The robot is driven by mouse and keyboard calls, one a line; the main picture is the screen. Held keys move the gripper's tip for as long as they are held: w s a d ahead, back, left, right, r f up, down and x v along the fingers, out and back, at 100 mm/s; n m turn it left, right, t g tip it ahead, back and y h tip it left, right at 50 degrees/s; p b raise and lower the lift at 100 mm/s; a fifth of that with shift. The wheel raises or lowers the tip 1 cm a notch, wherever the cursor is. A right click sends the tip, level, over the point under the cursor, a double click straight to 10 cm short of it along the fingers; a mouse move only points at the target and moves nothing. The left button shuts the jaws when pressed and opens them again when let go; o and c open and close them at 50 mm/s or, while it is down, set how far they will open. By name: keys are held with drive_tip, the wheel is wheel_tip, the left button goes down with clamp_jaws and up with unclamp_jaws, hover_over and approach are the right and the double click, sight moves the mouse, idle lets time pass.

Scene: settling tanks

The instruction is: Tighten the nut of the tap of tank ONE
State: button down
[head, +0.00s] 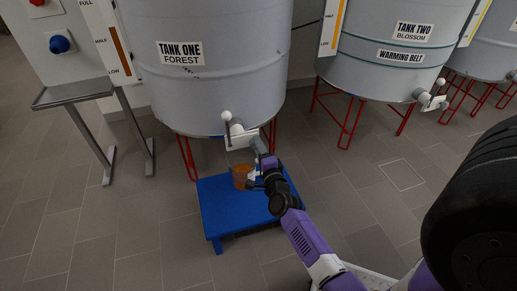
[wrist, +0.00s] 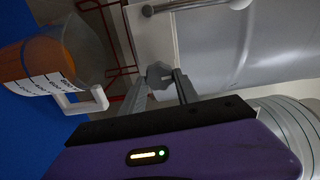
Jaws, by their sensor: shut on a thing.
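Tank ONE (head: 215,85), a grey tank labelled FOREST, has a white tap (head: 238,138) low on its front. In the head view my gripper (head: 264,158) is up against the tap's right side, and the arm partly hides that spot. In the wrist view a grey lobed nut (wrist: 159,75) sits between the tips of the two fingers of my gripper (wrist: 161,88). The gripper is shut on this nut. How tight the nut is cannot be seen.
A clear jug (head: 240,177) with orange liquid stands on a blue stool (head: 225,213) under the tap; the jug also shows in the wrist view (wrist: 88,45), close to the gripper. Red legs (head: 187,158) carry the tank. Tank TWO (head: 385,60) stands to the right.

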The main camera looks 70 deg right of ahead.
drive_tip(key=shift+s+m, duration=0.1)
drive_tip(key=shift+m, duration=0.4)
drive_tip(key=c, duration=0.9)
unclamp_jaws()
drive_tip(key=shift+a, duration=0.1)
drive_tip(key=p+v, duration=0.2)
drive_tip(key=v, duration=0.5)
drive_tip(key=shift+s+a, duration=0.2)
drive_tip(key=shift+s, duration=0.05)
